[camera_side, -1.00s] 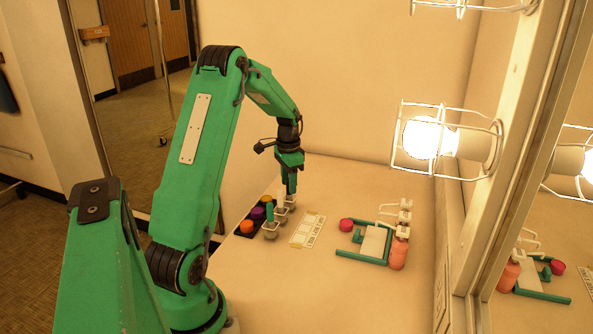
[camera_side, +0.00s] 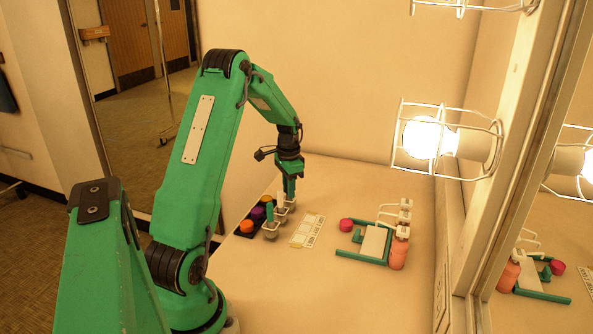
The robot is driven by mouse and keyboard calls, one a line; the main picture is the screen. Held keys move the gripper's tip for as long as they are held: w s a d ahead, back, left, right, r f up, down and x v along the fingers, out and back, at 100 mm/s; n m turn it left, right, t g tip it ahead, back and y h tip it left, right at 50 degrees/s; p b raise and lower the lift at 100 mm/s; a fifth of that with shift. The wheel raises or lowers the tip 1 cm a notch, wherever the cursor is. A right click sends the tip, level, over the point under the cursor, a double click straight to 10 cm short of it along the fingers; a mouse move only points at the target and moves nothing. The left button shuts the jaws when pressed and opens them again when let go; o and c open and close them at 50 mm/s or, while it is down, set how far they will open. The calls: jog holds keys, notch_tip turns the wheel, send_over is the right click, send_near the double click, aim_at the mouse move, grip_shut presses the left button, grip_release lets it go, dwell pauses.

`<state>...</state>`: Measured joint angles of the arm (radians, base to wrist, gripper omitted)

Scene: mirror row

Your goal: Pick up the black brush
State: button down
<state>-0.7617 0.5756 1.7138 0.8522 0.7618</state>
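My gripper (camera_side: 289,193) points down at the far end of a short row of small grey cups on the counter. Its fingers are right above or around the top of the farthest cup (camera_side: 290,204). I cannot tell whether they are open or shut. A brush with a teal handle (camera_side: 270,212) stands upright in the nearest cup (camera_side: 270,232). A white-handled item (camera_side: 281,199) stands in the middle cup (camera_side: 280,216). I cannot make out a black brush; the fingers may hide it at the farthest cup.
Left of the cups is a dark tray with orange (camera_side: 247,226), purple (camera_side: 257,213) and other pots. A caged lamp (camera_side: 430,138) juts from the mirror.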

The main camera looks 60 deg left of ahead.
jog(key=shift+r, duration=0.1)
jog(key=shift+r, duration=0.5)
notch_tip(320, 180, up, 3)
jog(key=shift+r, duration=0.15)
jog(key=w+d+r, duration=0.2)
jog(key=d+r, duration=0.4)
jog(key=d, duration=0.5)
jog(key=shift+w+d+r, duration=0.2)
jog(key=shift+w+r, duration=0.05)
jog(key=shift+r, duration=0.05)
jog(key=shift+a, duration=0.1)
jog(key=s+a+f, duration=0.1)
jog(key=s+a, duration=0.3)
jog(key=a, duration=0.4)
jog(key=s+a, duration=0.4)
jog(key=a, duration=0.4)
jog(key=shift+a+f, duration=0.3)
jog(key=shift+f, duration=0.05)
jog(key=shift+s+f, duration=0.1)
jog(key=shift+f, duration=0.05)
